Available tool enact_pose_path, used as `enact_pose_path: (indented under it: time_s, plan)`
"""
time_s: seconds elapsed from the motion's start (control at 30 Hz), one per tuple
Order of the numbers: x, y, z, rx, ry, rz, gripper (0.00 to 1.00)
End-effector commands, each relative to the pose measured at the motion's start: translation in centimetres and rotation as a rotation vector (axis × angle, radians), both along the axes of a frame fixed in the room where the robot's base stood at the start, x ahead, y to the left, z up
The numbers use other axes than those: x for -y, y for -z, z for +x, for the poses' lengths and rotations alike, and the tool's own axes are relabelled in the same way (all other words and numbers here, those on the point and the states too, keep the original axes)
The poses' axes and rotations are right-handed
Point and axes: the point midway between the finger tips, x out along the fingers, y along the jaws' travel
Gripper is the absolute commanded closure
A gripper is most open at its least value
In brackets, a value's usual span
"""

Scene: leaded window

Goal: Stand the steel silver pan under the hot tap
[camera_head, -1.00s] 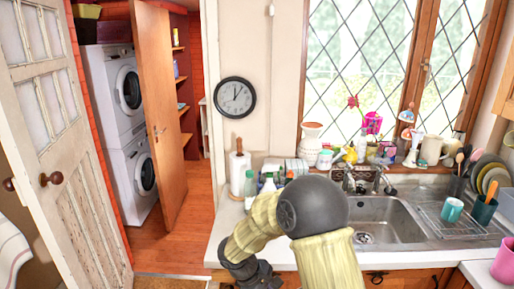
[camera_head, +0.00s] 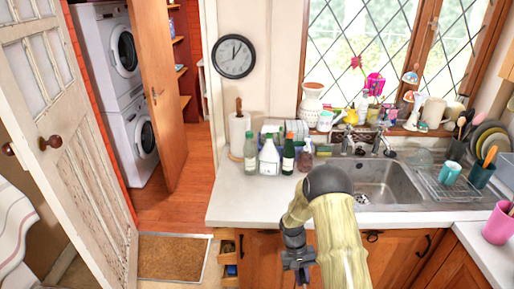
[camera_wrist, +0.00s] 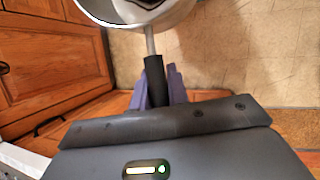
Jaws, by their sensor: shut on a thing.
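The steel silver pan (camera_wrist: 140,12) shows at the top of the wrist view, cut off by the frame edge. My gripper (camera_wrist: 160,88) is shut on its black handle (camera_wrist: 155,75), with floor tiles and wooden cabinet fronts beyond. In the head view my gripper (camera_head: 298,272) hangs low in front of the cabinets, below counter height; the pan cannot be made out there. The steel sink (camera_head: 385,185) is to the right of my arm. Two taps (camera_head: 378,142) stand at its back edge; I cannot tell which is hot.
Several bottles (camera_head: 269,158) stand on the counter left of the sink, near a paper towel roll (camera_head: 240,135). A drainer (camera_head: 450,188) with a teal mug (camera_head: 450,174) is at the right. A pink cup (camera_head: 498,224) stands on the right counter. A mat (camera_head: 172,257) lies on the floor.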

Motion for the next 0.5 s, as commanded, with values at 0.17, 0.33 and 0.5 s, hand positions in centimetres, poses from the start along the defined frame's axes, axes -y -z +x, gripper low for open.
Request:
enact_pose_path:
  time_s: [0.17,0.33,0.5]
  plan:
    - [0.2,0.2,0.0,0.001,0.015,0.0,1.0]
    - [0.4,0.1,0.0,0.001,0.014,0.0,1.0]
    - [3.9,0.1,0.1,0.001,0.019,-0.001,1.0]
